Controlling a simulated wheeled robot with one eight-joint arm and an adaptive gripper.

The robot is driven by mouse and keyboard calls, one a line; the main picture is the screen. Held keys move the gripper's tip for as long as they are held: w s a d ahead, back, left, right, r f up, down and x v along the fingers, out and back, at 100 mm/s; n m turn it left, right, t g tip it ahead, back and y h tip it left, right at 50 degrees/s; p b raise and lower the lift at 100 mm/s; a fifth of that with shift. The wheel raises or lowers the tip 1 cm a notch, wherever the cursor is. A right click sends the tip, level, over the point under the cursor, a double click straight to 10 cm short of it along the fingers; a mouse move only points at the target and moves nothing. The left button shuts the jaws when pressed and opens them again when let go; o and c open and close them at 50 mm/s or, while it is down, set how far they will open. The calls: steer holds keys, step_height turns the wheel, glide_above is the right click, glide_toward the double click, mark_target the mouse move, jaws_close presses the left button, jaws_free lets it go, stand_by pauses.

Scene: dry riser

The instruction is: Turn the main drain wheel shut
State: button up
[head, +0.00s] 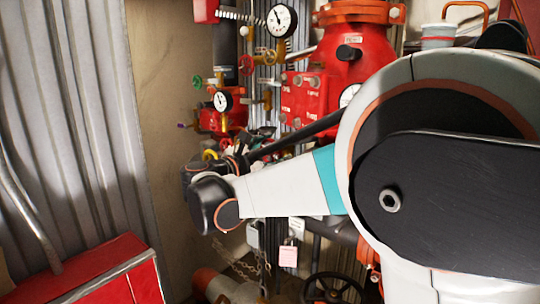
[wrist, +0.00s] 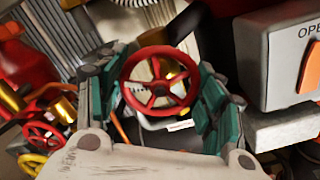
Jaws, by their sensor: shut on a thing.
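In the wrist view, a red handwheel (wrist: 160,89) with spokes sits between the two teal-padded fingers of my gripper (wrist: 160,82). The gripper is shut on this wheel, with one finger at each side of its rim. I take it as the main drain wheel, but no readable label confirms this.
Beside the gripper is a grey box (wrist: 285,50) with an orange lever (wrist: 310,68). Another red wheel (wrist: 42,135) and a yellow wheel (wrist: 32,163) are at left. Red valve bodies (head: 345,65) and gauges (head: 281,20) crowd behind my arm. A red cabinet (head: 95,278) stands lower left.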

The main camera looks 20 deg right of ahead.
steer(key=m+b, duration=0.1)
steer(key=m, duration=1.3)
steer(key=shift+m+b, duration=0.3)
steer(key=shift+b, duration=0.1)
steer(key=m, duration=0.6)
steer(key=shift+f, duration=0.1)
steer(key=m, duration=0.6)
steer(key=shift+b, duration=0.35)
steer(key=shift+m, duration=0.3)
steer(key=o, duration=1.1)
steer(key=shift+c, duration=0.2)
